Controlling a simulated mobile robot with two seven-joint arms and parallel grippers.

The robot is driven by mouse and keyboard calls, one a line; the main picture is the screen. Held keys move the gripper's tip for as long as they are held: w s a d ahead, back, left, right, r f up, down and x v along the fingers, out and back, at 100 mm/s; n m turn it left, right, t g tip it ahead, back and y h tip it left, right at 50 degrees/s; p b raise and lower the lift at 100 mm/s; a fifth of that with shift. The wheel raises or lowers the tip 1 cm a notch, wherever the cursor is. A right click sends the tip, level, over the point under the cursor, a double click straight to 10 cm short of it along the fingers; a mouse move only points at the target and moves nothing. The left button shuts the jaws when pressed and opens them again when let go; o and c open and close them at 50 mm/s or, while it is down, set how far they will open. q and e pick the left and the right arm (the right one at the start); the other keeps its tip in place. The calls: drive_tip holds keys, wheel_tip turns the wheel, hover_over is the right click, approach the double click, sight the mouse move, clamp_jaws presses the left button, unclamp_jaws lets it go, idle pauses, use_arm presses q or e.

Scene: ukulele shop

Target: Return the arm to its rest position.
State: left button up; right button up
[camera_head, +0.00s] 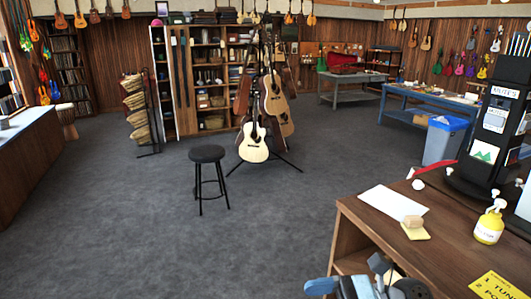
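One of my arms, which looks like the right, shows at the bottom edge, right of centre. Its gripper (368,282) is a cluster of grey, black and blue parts, cut off by the frame, in front of the wooden counter (345,232). I cannot tell if its fingers are open or shut, and I see nothing clearly held in it. My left arm and gripper are not in view.
On the counter are a white sheet (392,203), a small tan block (413,221), a yellow bottle (489,224) and a yellow sign (497,287). A black stool (207,154) and a guitar stand (272,157) stand on open grey floor.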

drive_tip(key=w+d+f+m+t+h, duration=0.1)
drive_tip(key=d+f+m+t+h, duration=0.25)
drive_tip(key=m+t, duration=0.9)
drive_tip(key=w+d+f+m+t+h, duration=0.2)
drive_tip(key=f+m+t, duration=0.35)
drive_tip(key=m, duration=1.45)
drive_tip(key=s+d+f+m+g+h, duration=0.1)
drive_tip(key=s+f+m+g+h, duration=0.1)
drive_tip(key=f+m, duration=0.5)
drive_tip(key=s+d+f+m+g+h, duration=0.2)
drive_tip(key=s+f+m+h, duration=0.2)
drive_tip(key=s+f+m, duration=0.3)
drive_tip(key=s+d+f+m+g+h+p, duration=0.1)
drive_tip(key=s+f+m+g+h, duration=0.1)
drive_tip(key=f+m, duration=0.5)
drive_tip(key=s+h, duration=0.1)
drive_tip(key=s, duration=0.1)
drive_tip(key=shift+s+d, duration=0.3)
drive_tip(key=shift+d, duration=0.05)
